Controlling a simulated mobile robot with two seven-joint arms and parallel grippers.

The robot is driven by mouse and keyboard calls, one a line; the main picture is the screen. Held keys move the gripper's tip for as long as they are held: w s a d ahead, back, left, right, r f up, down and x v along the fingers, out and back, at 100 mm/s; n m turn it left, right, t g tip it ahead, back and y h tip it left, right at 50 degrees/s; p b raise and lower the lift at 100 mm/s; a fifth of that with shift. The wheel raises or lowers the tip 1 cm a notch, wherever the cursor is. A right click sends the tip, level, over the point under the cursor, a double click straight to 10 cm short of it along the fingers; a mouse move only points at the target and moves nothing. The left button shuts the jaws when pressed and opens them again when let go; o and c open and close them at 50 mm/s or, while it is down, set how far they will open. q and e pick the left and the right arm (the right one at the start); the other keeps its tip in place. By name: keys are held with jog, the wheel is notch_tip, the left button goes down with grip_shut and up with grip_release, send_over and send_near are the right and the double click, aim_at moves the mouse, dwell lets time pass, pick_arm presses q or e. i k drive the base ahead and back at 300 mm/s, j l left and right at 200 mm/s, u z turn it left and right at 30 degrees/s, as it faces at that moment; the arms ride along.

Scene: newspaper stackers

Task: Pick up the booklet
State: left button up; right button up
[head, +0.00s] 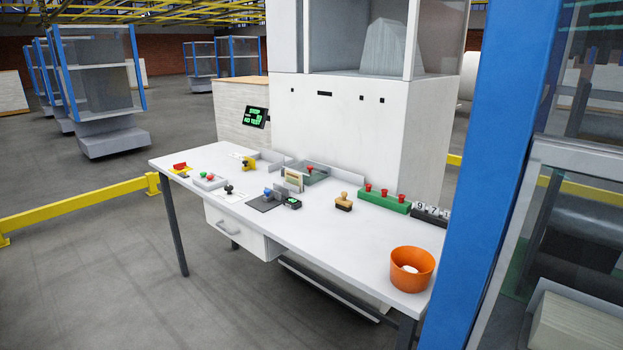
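A white table (345,238) stands ahead of me. Near its middle, a small pale upright item with a tan and greenish face (294,179) stands beside a grey tray; it looks like a booklet or cards, but it is too small to tell. A dark flat pad (264,204) lies in front of it with a grey upright plate close by. Neither of my grippers is in view.
An orange bowl (411,268) with a white item inside stands at the table's right front. A wooden-handled stamp (343,201), a green block with red knobs (383,197) and a small red-and-yellow item (180,168) are on the table. A blue post (502,150) rises at right. Yellow rails flank the floor.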

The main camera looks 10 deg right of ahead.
aim_at(292, 177)
jog(key=i+j+z, duration=0.15)
jog(key=z, duration=0.25)
jog(key=i+j+z, duration=0.2)
jog(key=z, duration=0.15)
jog(key=i+j+z, duration=0.2)
jog(key=z, duration=0.2)
jog(key=i+j+z, duration=0.1)
jog(key=j, duration=0.2)
jog(key=i+j+z, duration=0.1)
jog(key=j, duration=0.55)
jog(key=i+j, duration=0.1)
jog(key=j, duration=0.2)
jog(key=i+j, duration=0.1)
jog(key=j, duration=0.2)
jog(key=i+j+z, duration=0.1)
jog(key=j, duration=0.2)
